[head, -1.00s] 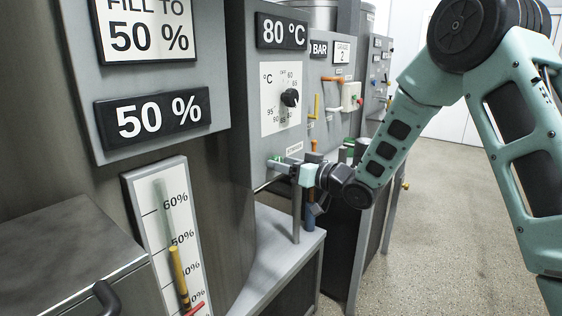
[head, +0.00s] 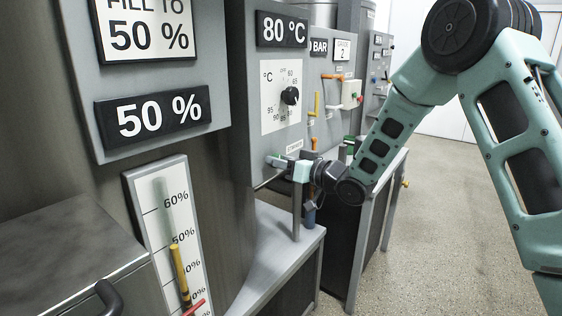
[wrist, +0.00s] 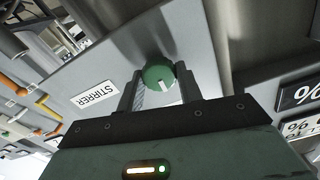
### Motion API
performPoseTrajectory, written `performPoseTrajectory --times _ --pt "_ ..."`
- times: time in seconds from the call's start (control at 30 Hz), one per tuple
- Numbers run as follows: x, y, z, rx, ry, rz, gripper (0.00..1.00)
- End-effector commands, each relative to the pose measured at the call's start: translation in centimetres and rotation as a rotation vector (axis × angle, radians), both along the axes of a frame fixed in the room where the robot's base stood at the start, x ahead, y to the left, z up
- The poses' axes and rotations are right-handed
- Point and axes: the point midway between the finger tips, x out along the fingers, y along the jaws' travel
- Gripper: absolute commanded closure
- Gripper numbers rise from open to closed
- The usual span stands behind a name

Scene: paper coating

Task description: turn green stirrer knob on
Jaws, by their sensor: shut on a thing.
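The green stirrer knob (wrist: 158,76) is round with a white mark and sits on a grey panel by the STIRRER label (wrist: 95,95). In the wrist view it lies between the two fingers of my gripper (wrist: 158,88), which is shut on it. In the head view my gripper (head: 284,163) reaches the panel below the temperature dial, and the knob is mostly hidden there. The STIRRER label also shows in the head view (head: 294,146).
The black temperature dial (head: 290,96) is just above my gripper. An orange lever (head: 332,76), a yellow handle (head: 317,103) and a white box (head: 351,94) are on panels further back. A yellow and red level gauge (head: 180,272) is at lower left. Floor at right is clear.

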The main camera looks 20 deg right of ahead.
Motion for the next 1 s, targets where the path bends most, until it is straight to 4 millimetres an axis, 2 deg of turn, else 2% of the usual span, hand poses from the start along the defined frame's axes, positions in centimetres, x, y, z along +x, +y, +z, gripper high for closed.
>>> performPoseTrajectory --times 0.27,1.0 --pt "0.03 -0.07 0.15 0.133 0.099 0.001 0.87" --pt "0.11 -0.22 0.05 0.666 0.485 0.0 0.87"
